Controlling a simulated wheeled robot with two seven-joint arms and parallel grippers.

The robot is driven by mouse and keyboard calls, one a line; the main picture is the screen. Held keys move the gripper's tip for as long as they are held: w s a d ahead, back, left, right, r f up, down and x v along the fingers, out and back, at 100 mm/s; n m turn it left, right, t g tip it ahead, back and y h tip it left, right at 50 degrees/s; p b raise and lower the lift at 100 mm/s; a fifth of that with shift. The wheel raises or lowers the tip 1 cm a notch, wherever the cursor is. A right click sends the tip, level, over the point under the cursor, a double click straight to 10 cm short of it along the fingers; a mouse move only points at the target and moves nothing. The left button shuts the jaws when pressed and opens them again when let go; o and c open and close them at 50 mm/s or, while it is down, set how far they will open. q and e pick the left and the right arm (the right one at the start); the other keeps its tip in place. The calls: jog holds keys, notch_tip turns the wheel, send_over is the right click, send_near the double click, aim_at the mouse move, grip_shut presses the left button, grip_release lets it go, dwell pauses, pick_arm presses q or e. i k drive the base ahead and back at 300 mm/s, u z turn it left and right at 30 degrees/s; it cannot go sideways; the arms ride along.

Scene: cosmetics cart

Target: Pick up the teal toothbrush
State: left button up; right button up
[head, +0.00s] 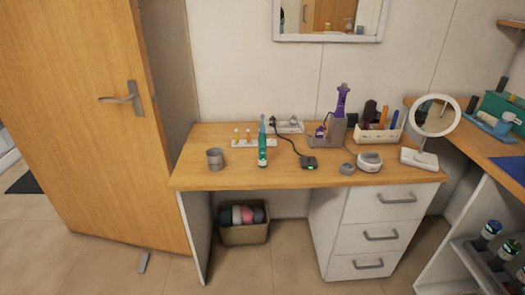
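The teal toothbrush (262,146) stands upright on the wooden desk (215,179), left of the desk's middle and near its front edge. It has a teal body with a light lower front. No gripper is in the head view, and nothing is touching the toothbrush from my side.
A grey cup (215,159) stands left of the toothbrush, and a white holder (245,143) with small brush heads is behind it. A black charger (308,162) with a cable lies to the right. A round mirror (436,115) stands at the desk's right end. The wooden door (90,110) is at left.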

aim_at(262, 146)
jog(key=z, duration=0.2)
jog(key=i, duration=1.1)
jog(key=u, duration=0.2)
jog(key=k, duration=1)
jog(key=i, duration=1)
